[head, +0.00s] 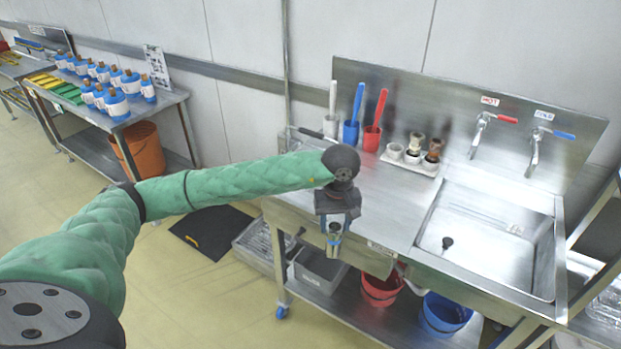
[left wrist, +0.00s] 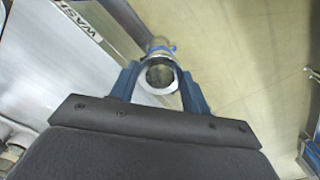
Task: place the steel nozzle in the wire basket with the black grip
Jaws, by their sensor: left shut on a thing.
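My left gripper (head: 335,238) is shut on the steel nozzle (head: 334,246) and holds it in front of the sink unit's front edge, above the lower shelf. In the left wrist view the nozzle (left wrist: 160,76) shows end-on between the blue fingers of the left gripper (left wrist: 160,88), with a blue band at its far side. A wire basket (head: 294,138) with a black grip (head: 311,132) appears at the left back of the counter, beyond my forearm. The arm hides much of it. My right gripper is not in view.
The steel counter (head: 385,205) has clear room left of the sink basin (head: 485,245). Brushes in holders and a white tray (head: 412,160) stand along its back. A grey bin (head: 320,270), red bucket (head: 382,288) and blue bucket (head: 445,312) are below.

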